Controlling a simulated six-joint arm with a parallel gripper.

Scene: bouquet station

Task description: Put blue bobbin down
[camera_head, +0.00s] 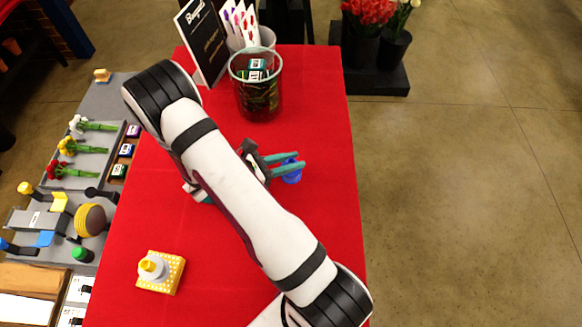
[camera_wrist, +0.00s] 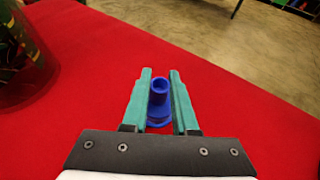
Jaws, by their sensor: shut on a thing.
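The blue bobbin (camera_head: 292,173) is between the teal fingers of my gripper (camera_head: 291,164) over the right half of the red table (camera_head: 320,240). In the wrist view the bobbin (camera_wrist: 159,88) shows its round hollow top and wider base, roughly upright between the fingertips of my gripper (camera_wrist: 160,85). My gripper is shut on it. I cannot tell whether the bobbin's base touches the cloth.
A glass vase (camera_head: 257,95) with small items inside stands at the table's back. A black sign (camera_head: 203,45) is beside it. A yellow block with a white spool (camera_head: 158,271) sits at front left. A grey tray (camera_head: 95,100) with flowers lies left. Cloth near the bobbin is clear.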

